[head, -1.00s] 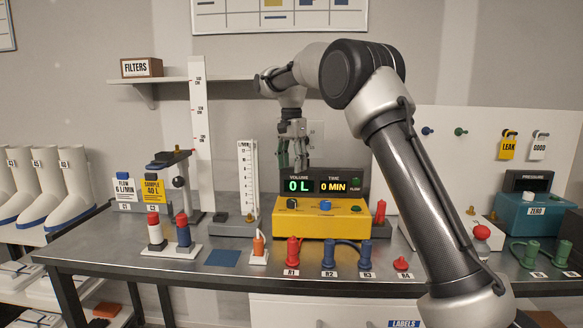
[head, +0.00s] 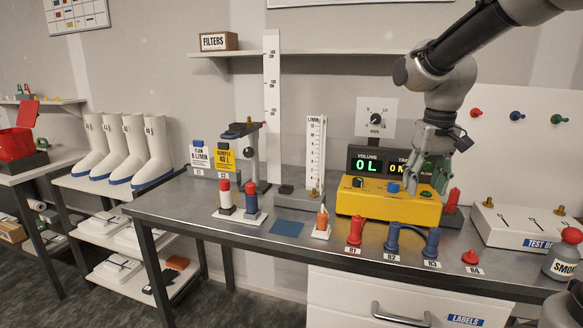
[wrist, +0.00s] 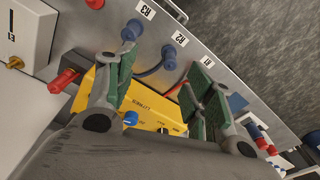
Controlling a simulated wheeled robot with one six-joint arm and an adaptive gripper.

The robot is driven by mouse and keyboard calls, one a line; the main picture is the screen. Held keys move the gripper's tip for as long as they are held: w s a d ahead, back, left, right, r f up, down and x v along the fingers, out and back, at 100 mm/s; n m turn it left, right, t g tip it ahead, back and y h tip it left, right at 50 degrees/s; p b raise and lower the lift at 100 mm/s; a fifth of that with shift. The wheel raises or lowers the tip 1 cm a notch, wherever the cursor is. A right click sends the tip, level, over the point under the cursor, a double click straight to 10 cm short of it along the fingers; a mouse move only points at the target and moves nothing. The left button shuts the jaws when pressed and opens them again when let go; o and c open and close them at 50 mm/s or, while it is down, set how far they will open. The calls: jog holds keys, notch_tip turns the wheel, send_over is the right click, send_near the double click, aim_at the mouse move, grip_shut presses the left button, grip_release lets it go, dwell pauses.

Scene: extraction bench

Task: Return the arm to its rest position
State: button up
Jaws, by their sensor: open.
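My gripper (head: 432,172) hangs pointing down in front of the right part of the yellow pump box (head: 388,205) in the head view. Its green-padded fingers are apart and nothing shows between them. In the wrist view the fingers of my gripper (wrist: 155,92) stand wide open, with the yellow box (wrist: 135,100) and the bench's labelled front edge behind them. The arm comes down from the upper right corner of the head view. The gripper covers part of the TIME display; the VOLUME display (head: 367,164) reads 0 L.
Red R1 (head: 355,232) and blue R2 (head: 392,238) fittings line the bench front (head: 180,212). A white test board (head: 520,226) and a red-topped smoke bottle (head: 563,255) stand at right. A flow tube (head: 316,155) rises left of the box. White boots (head: 150,155) stand on the left shelf.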

jog(key=s+d+t, duration=0.1)
jog(key=s+d, duration=0.2)
jog(key=s, duration=0.7)
jog(key=s+d+t, duration=0.2)
jog(key=s, duration=0.7)
jog(key=shift+s+d+r+t, duration=0.3)
jog(key=shift+s+d+r, duration=0.1)
jog(key=shift+r, duration=0.05)
jog(key=shift+c, duration=0.2)
